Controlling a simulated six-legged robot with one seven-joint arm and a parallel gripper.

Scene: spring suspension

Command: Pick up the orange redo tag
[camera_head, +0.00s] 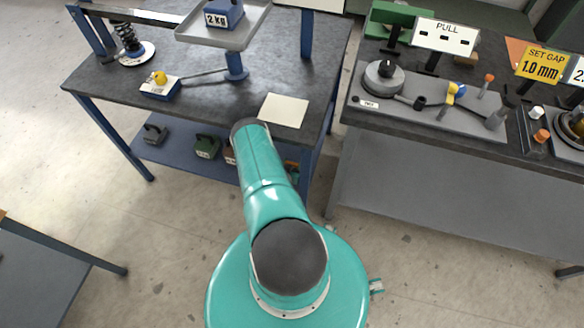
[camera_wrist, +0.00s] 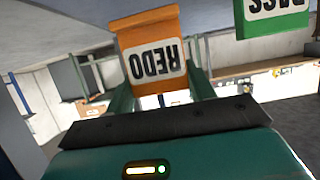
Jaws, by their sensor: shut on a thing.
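The orange redo tag (camera_wrist: 150,58) fills the upper middle of the wrist view. Its white label reads REDO upside down. My gripper (camera_wrist: 159,90) has its two green fingers on either side of the tag's lower part and is shut on it. Where the fingers touch the tag is partly hidden behind the dark gripper edge. In the head view my arm reaches toward the blue-legged bench, and neither my gripper nor the redo tag can be made out there.
A green PASS tag (camera_wrist: 275,14) is close by at the upper right of the wrist view. The blue-legged bench (camera_head: 130,80) carries a spring, a 2 kg weight on a tray (camera_head: 222,37) and a blank card (camera_head: 283,110). A second bench (camera_head: 440,125) stands at right.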

